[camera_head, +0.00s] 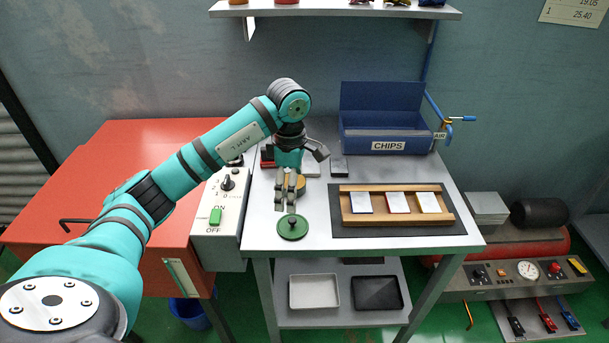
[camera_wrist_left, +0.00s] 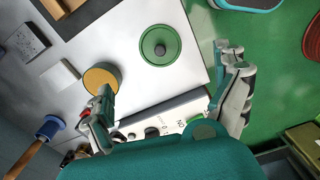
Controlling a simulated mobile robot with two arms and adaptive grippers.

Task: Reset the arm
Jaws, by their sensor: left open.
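My left arm comes in from the left, bends at a raised elbow, and ends over the left part of the grey table. My left gripper (camera_head: 290,203) points down there, and in the left wrist view (camera_wrist_left: 168,82) its fingers are spread wide with nothing between them. A green round disc with a dark knob (camera_head: 292,227) lies near the table's front edge, just in front of the gripper. It also shows in the left wrist view (camera_wrist_left: 160,45). A tan round piece (camera_wrist_left: 101,78) is beside one finger; whether they touch is unclear. My right gripper is not seen.
A control box (camera_head: 220,216) with a green switch stands at the table's left edge, beside a red cabinet (camera_head: 120,150). A blue CHIPS bin (camera_head: 387,120) is at the back. A wooden rack (camera_head: 398,218) holding white cards sits right on a dark mat (camera_head: 400,238).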

